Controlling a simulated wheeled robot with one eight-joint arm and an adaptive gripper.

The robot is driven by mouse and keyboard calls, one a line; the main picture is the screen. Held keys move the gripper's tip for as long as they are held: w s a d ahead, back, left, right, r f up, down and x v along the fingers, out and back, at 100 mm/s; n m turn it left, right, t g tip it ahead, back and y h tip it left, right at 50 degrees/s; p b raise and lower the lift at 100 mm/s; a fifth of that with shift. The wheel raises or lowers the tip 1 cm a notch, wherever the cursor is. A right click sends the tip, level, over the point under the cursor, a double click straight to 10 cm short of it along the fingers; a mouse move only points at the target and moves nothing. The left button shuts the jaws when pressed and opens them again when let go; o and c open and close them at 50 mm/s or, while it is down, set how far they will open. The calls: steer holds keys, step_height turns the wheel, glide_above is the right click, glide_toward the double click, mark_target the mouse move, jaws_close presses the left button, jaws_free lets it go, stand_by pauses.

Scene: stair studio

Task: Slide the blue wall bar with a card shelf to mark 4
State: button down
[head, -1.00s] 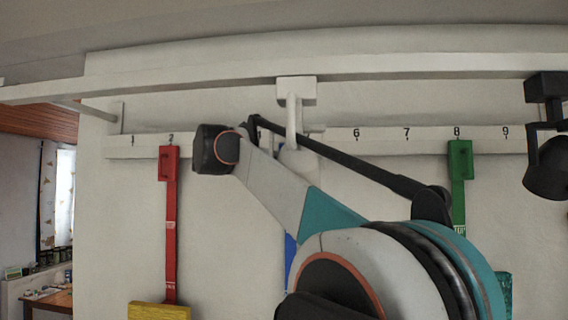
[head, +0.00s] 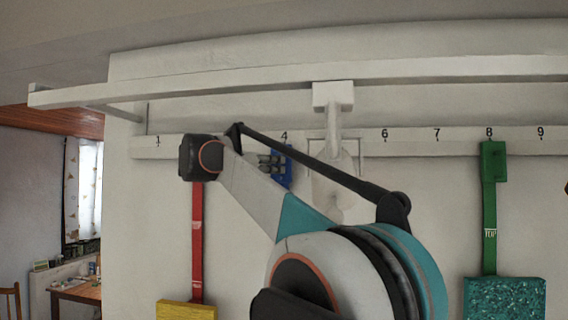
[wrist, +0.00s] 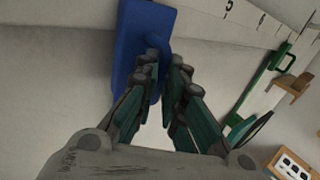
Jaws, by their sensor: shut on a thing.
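The blue wall bar (head: 287,176) shows in the head view as a short blue piece on the white rail (head: 340,146), just under the figure 4. My arm hides its lower part, and I cannot see its card shelf. In the wrist view the bar (wrist: 138,42) is a broad blue plate with a knob at the fingers. My gripper (wrist: 162,72) is shut on that knob. In the head view the dark fingers of my gripper (head: 270,163) meet the blue piece from the left.
A red bar (head: 197,240) with a yellow box (head: 186,310) hangs left of the blue one. A green bar (head: 489,220) with a teal box (head: 504,298) hangs under 8. A white lamp (head: 333,97) hangs from the overhead beam (head: 220,82) before the rail.

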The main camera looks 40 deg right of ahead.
steer(key=shift+s+d+r, duration=0.1)
steer(key=shift+s+d, duration=0.2)
steer(key=shift+s, duration=0.05)
steer(key=c, duration=1.7)
jaws_free()
steer(key=a, duration=0.4)
steer(key=s+a, duration=0.1)
steer(key=a, duration=0.7)
steer(key=shift+s, duration=0.15)
